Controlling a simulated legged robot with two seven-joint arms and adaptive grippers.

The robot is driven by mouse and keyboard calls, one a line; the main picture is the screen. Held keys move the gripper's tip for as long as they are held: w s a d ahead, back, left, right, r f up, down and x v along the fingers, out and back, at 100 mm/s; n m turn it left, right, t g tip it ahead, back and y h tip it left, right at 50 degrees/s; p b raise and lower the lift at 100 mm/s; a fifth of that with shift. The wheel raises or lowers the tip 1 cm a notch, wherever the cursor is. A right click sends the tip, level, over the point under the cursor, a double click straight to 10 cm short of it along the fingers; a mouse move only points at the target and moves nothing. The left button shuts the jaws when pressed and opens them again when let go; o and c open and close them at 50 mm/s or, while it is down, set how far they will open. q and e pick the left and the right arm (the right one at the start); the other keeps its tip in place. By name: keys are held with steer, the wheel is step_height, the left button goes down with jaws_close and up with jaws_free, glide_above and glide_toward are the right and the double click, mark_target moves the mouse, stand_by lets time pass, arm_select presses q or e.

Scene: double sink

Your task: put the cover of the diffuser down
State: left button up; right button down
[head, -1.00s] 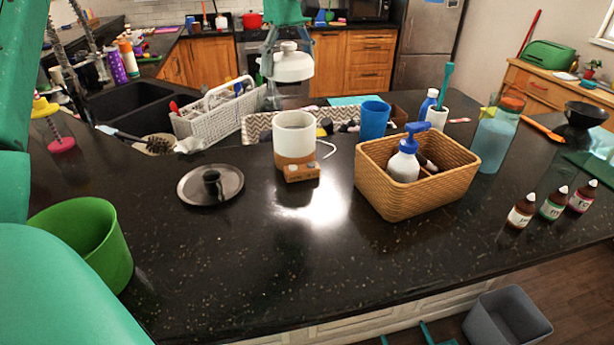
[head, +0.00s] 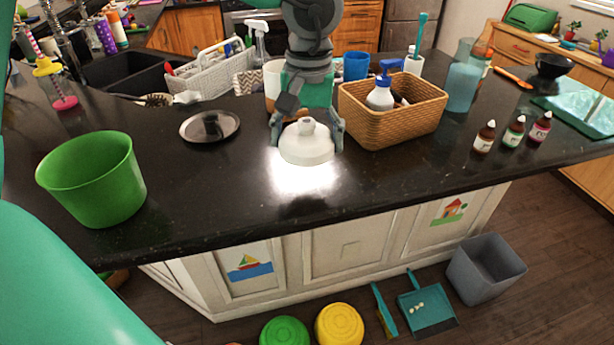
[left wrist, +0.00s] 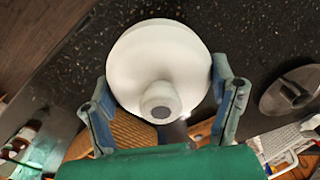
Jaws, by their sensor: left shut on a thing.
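The white domed cover (head: 306,147), with a small knob on top, is in my left gripper (head: 308,138) over the front part of the dark counter. In the left wrist view, the cover (left wrist: 160,55) sits between the two fingers of the gripper (left wrist: 161,78), with dark counter around it. I cannot tell if its rim touches the counter. The diffuser base (head: 273,77), white above and wood-coloured below, stands behind the gripper and is mostly hidden. My right gripper is not in view.
A round dark metal lid (head: 210,126) lies to the left of the cover. A wicker basket (head: 393,120) with a blue-topped bottle is close on the right. A green bucket (head: 95,180) stands further left. The counter's front edge (head: 330,213) is near; bare counter lies between bucket and cover.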

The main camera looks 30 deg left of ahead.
mark_target(304, 179)
arm_select(q)
steer(key=f, duration=0.3)
steer(key=shift+w+a+f, duration=0.1)
steer(key=shift+a+f, duration=0.25)
step_height(304, 179, down, 3)
steer(key=shift+d+f, duration=0.1)
steer(key=shift+d, duration=0.25)
steer(key=o, duration=1.1)
steer(key=shift+f, duration=0.1)
steer(key=shift+o, duration=1.4)
steer(key=shift+a, duration=0.3)
